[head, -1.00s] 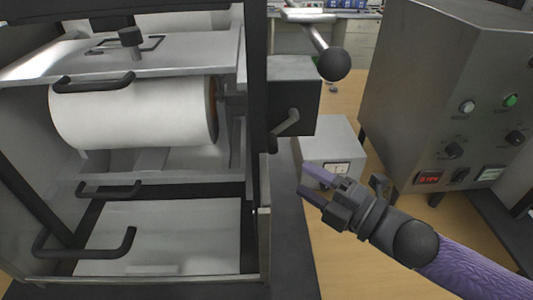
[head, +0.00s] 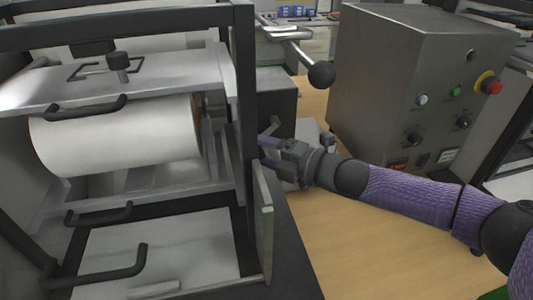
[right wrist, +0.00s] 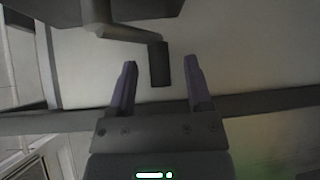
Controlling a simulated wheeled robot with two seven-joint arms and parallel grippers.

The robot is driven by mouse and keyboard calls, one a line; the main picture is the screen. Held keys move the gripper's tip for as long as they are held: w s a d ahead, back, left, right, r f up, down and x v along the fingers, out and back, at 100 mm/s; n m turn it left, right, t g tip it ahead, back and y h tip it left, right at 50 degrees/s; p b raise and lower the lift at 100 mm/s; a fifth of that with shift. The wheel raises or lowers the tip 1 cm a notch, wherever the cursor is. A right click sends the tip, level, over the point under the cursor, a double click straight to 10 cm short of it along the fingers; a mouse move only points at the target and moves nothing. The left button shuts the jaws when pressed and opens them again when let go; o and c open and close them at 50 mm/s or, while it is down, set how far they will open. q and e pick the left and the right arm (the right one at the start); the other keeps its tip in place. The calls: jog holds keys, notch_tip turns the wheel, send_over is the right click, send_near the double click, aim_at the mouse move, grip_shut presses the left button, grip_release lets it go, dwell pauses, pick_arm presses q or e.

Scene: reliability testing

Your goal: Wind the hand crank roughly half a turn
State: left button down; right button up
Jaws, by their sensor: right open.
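The hand crank is a bent grey arm (right wrist: 125,33) with a short dark grip (right wrist: 160,64), sticking out of a dark box (head: 276,98) on the machine's right side. In the head view the crank (head: 271,129) shows only in part, just above my fingers. My right gripper (head: 266,152) reaches in from the right, low beside that box. In the right wrist view the gripper (right wrist: 160,72) is open, with the grip in line between its two purple fingers and a gap on both sides. I cannot tell how deep the grip sits. My left gripper is not in view.
A lever with a black ball knob (head: 321,74) juts out above my right gripper. A grey control cabinet (head: 390,75) stands to the right. The machine's frame post (head: 247,100) and a white roller (head: 115,138) are to the left. The wooden surface (head: 345,235) below my arm is clear.

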jog(key=shift+c, duration=0.2)
grip_shut()
jog(key=shift+a+r+m+y+b, duration=0.25)
jog(key=shift+m+y+b, duration=0.15)
jog(key=shift+m+y, duration=0.1)
jog(key=shift+o, duration=0.2)
grip_release()
jog(key=shift+s, duration=0.1)
jog(key=p+v, duration=0.1)
jog(key=v, duration=0.9)
jog(key=shift+f, duration=0.15)
